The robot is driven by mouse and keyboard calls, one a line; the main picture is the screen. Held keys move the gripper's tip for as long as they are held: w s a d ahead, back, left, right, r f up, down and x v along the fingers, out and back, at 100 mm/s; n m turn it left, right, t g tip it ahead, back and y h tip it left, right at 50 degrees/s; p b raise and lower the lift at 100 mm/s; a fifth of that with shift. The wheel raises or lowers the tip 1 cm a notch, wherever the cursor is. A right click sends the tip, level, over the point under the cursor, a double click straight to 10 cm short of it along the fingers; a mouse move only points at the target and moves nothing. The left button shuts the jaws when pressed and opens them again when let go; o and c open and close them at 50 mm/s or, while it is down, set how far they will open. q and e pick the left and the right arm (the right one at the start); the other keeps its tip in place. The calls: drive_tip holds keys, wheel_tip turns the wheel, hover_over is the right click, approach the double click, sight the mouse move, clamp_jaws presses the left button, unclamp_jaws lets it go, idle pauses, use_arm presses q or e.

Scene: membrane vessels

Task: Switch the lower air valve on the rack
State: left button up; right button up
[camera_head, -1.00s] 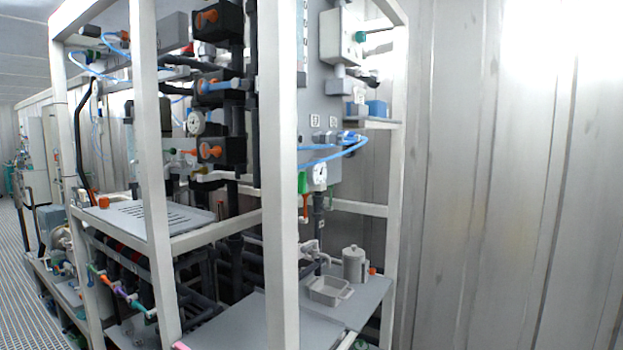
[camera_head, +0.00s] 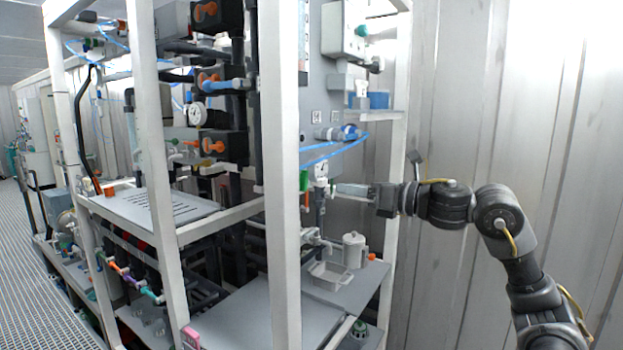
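A white rack (camera_head: 283,240) fills the left and middle of the view. On its grey panel, a blue-ended valve fitting (camera_head: 350,132) sits above a blue air tube (camera_head: 335,151). Below it are a round gauge (camera_head: 321,169), a green part (camera_head: 304,181) and an orange handle (camera_head: 307,201). I cannot tell for sure which of these is the lower air valve. My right gripper (camera_head: 340,189) points left into the rack, just right of the gauge's pipe and below the blue fitting. Its fingers show edge-on, so their opening and any contact are unclear. My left gripper is out of view.
A rack upright (camera_head: 397,200) stands close to my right gripper. Below it, a grey shelf (camera_head: 345,295) bears a small tray (camera_head: 330,275) and a lidded jug (camera_head: 354,250). A corrugated wall (camera_head: 450,120) closes the right side.

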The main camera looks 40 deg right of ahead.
sight(307, 180)
drive_tip(key=shift+n, duration=0.3)
drive_tip(key=p+x, duration=0.2)
drive_tip(key=x, duration=0.1)
drive_tip(key=p+x, duration=0.2)
drive_tip(key=x, duration=0.1)
drive_tip(key=r+p+x, duration=0.1)
drive_tip(key=p+x, duration=0.1)
drive_tip(key=x, duration=0.1)
drive_tip(key=shift+w+a+p, duration=0.1)
drive_tip(key=shift+a+p, duration=0.05)
drive_tip(key=shift+p, duration=0.2)
drive_tip(key=shift+w+a+f, duration=0.25)
drive_tip(key=shift+w, duration=0.4)
drive_tip(key=shift+c, duration=0.2)
drive_tip(key=c, duration=0.6)
drive_tip(key=shift+o, duration=0.2)
